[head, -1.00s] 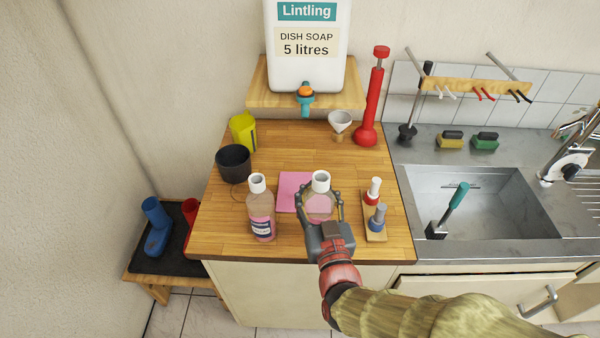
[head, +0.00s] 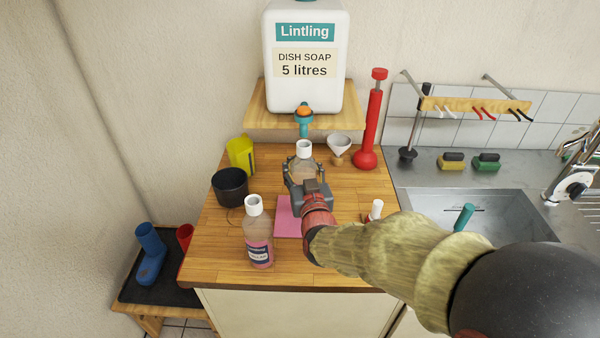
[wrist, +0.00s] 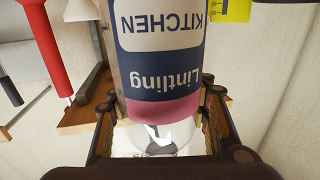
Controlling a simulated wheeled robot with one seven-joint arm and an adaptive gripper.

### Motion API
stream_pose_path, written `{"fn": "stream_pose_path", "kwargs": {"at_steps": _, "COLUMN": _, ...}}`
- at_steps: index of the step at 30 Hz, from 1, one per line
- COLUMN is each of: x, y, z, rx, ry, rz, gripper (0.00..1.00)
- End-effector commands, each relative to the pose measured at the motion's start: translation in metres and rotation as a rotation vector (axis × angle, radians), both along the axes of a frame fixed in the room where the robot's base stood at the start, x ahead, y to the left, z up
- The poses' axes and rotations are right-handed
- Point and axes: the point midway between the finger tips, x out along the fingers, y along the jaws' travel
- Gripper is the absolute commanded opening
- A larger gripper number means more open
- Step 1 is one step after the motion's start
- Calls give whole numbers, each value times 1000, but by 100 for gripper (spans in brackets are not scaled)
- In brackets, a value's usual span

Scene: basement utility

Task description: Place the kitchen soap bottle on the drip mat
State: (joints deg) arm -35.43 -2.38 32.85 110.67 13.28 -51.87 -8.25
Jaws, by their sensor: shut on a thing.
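The kitchen soap bottle (head: 304,149) is upright in my gripper (head: 306,180), its white cap near and in front of the big container's tap in the head view. My gripper (wrist: 160,125) is shut around the bottle's body. The bottle's base is hidden, so I cannot tell its height above the wood. A pink square mat (head: 286,222), possibly the drip mat, lies flat on the counter, partly behind my gripper.
A second labelled bottle (head: 258,235) stands at the counter's front, left of my arm. A black pot (head: 230,187), yellow jug (head: 240,155), funnel (head: 339,147) and red pump (head: 370,125) stand around. The Lintling container (head: 304,65) is on a raised shelf. The sink (head: 500,205) is right.

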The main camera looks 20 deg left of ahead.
Motion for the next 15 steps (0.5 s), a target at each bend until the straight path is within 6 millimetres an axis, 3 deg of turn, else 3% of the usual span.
{"fn": "stream_pose_path", "kwargs": {"at_steps": 2, "x": 7, "y": 3, "z": 0, "rx": 0, "ry": -1, "rz": 0, "gripper": 9}}
{"fn": "stream_pose_path", "kwargs": {"at_steps": 9, "x": 7, "y": 3, "z": -36, "rx": -1, "ry": 0, "rz": 1, "gripper": 9}}
{"fn": "stream_pose_path", "kwargs": {"at_steps": 15, "x": 7, "y": 3, "z": -34, "rx": 1, "ry": -2, "rz": 1, "gripper": 9}}
